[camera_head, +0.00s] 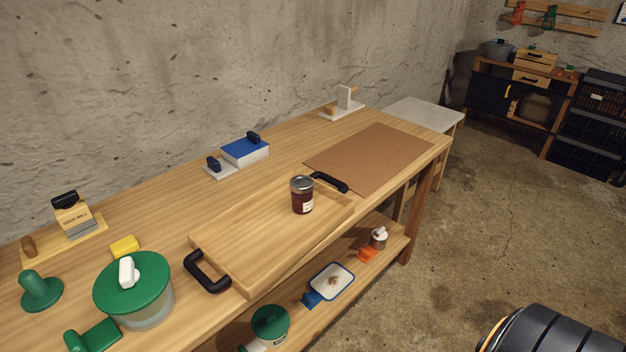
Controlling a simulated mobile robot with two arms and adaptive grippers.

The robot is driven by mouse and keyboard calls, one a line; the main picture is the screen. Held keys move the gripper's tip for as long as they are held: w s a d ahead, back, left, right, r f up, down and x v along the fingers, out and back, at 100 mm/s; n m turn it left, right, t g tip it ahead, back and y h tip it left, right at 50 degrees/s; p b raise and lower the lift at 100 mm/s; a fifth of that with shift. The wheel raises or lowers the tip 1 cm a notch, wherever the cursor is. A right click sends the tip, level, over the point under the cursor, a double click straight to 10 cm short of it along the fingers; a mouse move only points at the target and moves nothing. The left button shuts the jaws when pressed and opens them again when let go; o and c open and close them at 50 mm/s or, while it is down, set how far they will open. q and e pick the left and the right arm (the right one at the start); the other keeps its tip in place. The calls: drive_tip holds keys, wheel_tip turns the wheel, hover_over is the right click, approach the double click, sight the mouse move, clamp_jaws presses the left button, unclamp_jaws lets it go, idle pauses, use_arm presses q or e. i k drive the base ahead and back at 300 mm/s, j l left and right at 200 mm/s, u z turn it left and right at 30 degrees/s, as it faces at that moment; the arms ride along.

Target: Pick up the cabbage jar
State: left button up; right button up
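One glass jar (302,196) with a silver lid, dark red contents and a small white label stands upright on a wooden tray (240,248) with black handles. The label is too small to read, so I cannot tell for sure that it is the cabbage jar. The jar stands toward the tray's far right end, near one black handle (328,181). Neither of my grippers is in view, and nothing touches the jar.
The tray lies on a long wooden workbench (290,150) against a concrete wall. A green-lidded pot (133,284) stands front left, a blue-topped box (245,150) behind the tray. A brown mat (370,158) lies bare at the right. Open floor (480,235) lies right of the bench.

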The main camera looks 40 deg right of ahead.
sight(301, 186)
drive_tip(key=z, duration=1.05)
